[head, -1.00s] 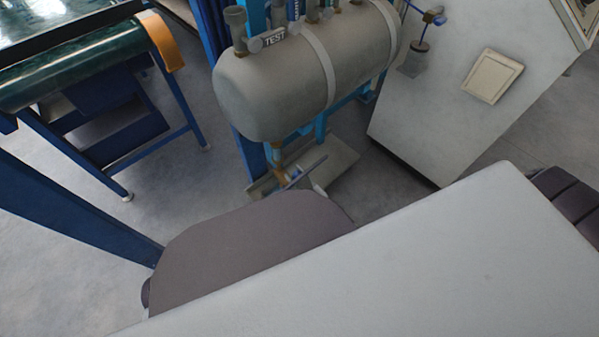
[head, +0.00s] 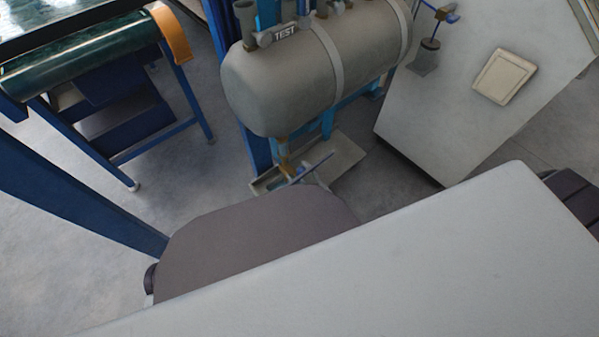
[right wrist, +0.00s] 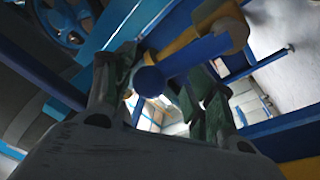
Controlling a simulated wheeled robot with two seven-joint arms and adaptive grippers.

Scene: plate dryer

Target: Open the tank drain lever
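The grey tank (head: 295,82) with a TEST label stands on a blue frame in the head view. Below it a brass drain valve (head: 284,158) carries a thin lever (head: 318,162), slanting up to the right. In the right wrist view the lever (right wrist: 195,55) is a blue bar with a round end, running from the brass valve (right wrist: 222,22). My right gripper (right wrist: 168,78) is open, its dark green fingers either side of the lever's end; contact is unclear. In the head view little of this gripper (head: 315,180) shows beside the lever. My left gripper is not visible.
A shallow tray (head: 345,153) lies on the floor under the valve. A large pale cabinet (head: 450,110) stands to the right. A conveyor (head: 95,60) with blue legs stands at the left. My own grey body parts cover the lower head view.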

